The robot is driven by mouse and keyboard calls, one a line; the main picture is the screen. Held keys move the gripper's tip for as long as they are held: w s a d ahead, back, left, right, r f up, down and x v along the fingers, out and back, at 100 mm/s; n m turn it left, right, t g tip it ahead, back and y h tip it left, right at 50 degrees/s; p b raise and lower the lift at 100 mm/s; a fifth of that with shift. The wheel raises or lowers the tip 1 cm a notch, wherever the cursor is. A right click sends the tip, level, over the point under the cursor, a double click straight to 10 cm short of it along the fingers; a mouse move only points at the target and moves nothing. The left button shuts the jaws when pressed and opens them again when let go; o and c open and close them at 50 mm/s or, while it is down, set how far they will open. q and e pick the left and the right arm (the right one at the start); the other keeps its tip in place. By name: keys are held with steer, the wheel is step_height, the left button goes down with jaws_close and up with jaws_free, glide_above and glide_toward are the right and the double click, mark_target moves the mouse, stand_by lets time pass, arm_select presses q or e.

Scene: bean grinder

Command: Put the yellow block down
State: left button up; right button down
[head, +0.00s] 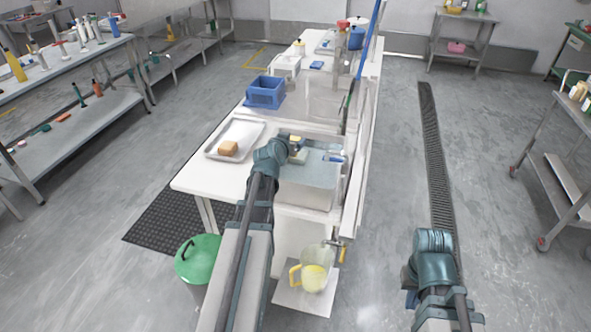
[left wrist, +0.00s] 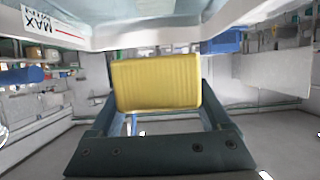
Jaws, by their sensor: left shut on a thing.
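The yellow block (left wrist: 157,82) is ribbed and sits between the two fingers of my left gripper (left wrist: 160,105) in the left wrist view. My left gripper (head: 298,150) is shut on it. In the head view, the yellow block (head: 295,140) is small and partly hidden by the gripper, over the grey basin (head: 312,190) at the near end of the white table. I cannot tell whether the block touches anything beneath it. My right arm (head: 435,250) is at the lower right over the floor, away from the table. Its fingers cannot be made out.
A pitcher with yellow contents (head: 314,278) and a green-lidded bin (head: 198,258) are below the table's near end. A white wall marked MAX and MIN (left wrist: 45,30) shows in the left wrist view.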

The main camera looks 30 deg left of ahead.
arm_select(q)
steer(key=shift+f+b, duration=4.05)
steer(key=shift+f, duration=0.5)
steer(key=shift+r, duration=0.1)
steer(key=shift+f+b, duration=0.4)
steer(key=shift+f, duration=0.1)
steer(key=shift+s, duration=0.1)
steer(key=o, duration=1.5)
steer(key=shift+s+d+f, duration=0.1)
